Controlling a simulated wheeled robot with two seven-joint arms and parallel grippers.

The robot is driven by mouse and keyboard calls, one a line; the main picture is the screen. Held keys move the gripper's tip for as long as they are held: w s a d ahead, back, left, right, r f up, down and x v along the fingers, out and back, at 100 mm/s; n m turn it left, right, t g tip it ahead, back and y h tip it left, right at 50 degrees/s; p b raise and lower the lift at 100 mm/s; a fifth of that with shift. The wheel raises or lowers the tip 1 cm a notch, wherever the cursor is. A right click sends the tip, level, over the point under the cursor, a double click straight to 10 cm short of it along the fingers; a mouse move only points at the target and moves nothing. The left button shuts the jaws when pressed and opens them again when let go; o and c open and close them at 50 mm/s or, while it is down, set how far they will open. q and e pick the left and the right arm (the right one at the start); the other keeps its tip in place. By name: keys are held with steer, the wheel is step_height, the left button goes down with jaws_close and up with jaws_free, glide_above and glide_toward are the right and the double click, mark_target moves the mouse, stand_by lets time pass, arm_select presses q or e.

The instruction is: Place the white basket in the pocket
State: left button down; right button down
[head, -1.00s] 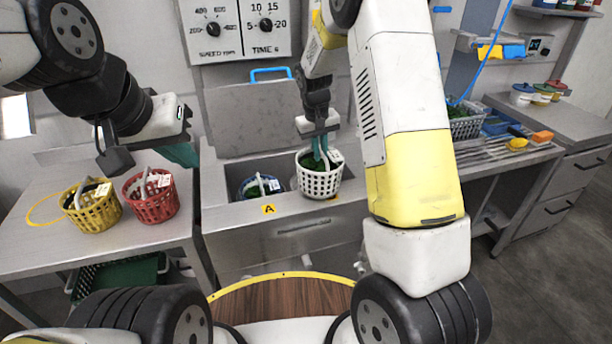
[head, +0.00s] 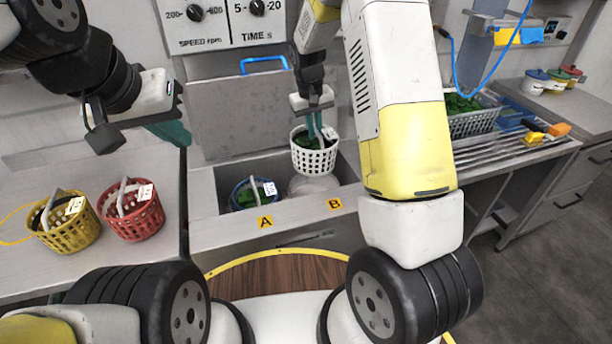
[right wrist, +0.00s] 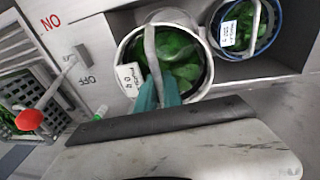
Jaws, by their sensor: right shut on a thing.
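The white basket (head: 315,160), with greens inside and a white tag, hangs upright from my right gripper (head: 318,128). The teal fingers are shut on its handle. The basket is over the open well of the machine, above and slightly behind a pale round pocket (head: 303,186) near label B, which it partly hides. In the right wrist view the basket (right wrist: 126,48) is seen from above, with the teal fingers (right wrist: 158,92) at its handle. My left gripper (head: 170,132) hangs empty at the left, above the table; its finger gap is unclear.
A blue basket (head: 238,196) with greens sits in the well near label A, left of the white one. A yellow basket (head: 70,232) and a red basket (head: 133,218) stand on the left table. A grey crate (head: 475,122) of greens is at the right.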

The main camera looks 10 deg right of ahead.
steer(key=shift+w+f, duration=0.1)
steer(key=shift+f, duration=0.6)
step_height(320, 180, down, 16)
steer(key=shift+r, duration=0.2)
steer(key=c, duration=1.5)
jaws_free()
steer(key=shift+f, duration=0.1)
